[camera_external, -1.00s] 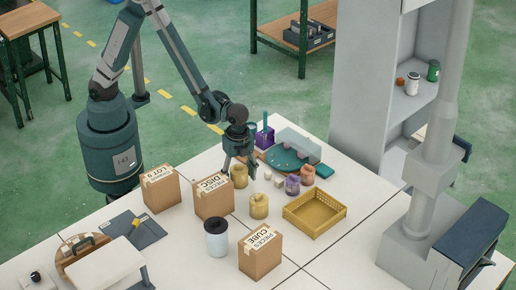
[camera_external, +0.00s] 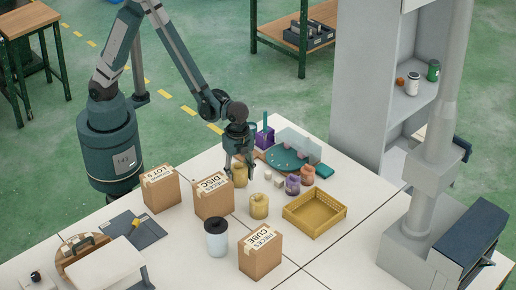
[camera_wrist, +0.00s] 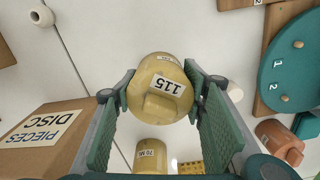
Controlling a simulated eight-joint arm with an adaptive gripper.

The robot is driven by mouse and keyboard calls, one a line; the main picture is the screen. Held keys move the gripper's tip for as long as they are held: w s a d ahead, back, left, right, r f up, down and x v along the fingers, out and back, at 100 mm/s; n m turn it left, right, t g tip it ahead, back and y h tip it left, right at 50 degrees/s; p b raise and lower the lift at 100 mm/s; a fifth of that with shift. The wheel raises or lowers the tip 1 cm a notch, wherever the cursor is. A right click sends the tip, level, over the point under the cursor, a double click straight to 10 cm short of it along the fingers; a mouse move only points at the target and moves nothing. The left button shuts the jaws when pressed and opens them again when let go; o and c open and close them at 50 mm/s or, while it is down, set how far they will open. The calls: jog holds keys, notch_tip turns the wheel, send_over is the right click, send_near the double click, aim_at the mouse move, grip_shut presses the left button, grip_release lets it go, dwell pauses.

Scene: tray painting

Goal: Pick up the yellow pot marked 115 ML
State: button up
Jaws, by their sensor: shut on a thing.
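The yellow pot marked 115 (camera_wrist: 158,88) stands between the two green finger pads of my gripper (camera_wrist: 163,100) in the wrist view, its label facing the camera. My gripper is shut on it. In the external view the pot (camera_external: 240,176) shows under my gripper (camera_external: 239,168), partly hidden by the fingers, and seems to be at table height. A second yellow pot (camera_wrist: 150,156), marked 70 ML, is just below it in the wrist view, and stands nearer the front in the external view (camera_external: 259,206).
A PIECES DISC carton (camera_external: 213,197) stands close in front of my gripper. To the right are a purple pot (camera_external: 292,185), an orange pot (camera_external: 307,175), a yellow basket (camera_external: 315,222) and a round teal board (camera_external: 285,160). Small pale pieces lie between.

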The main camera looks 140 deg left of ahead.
aim_at(239, 164)
jog(key=shift+r+p, duration=0.8)
jog(key=shift+r, duration=3.8)
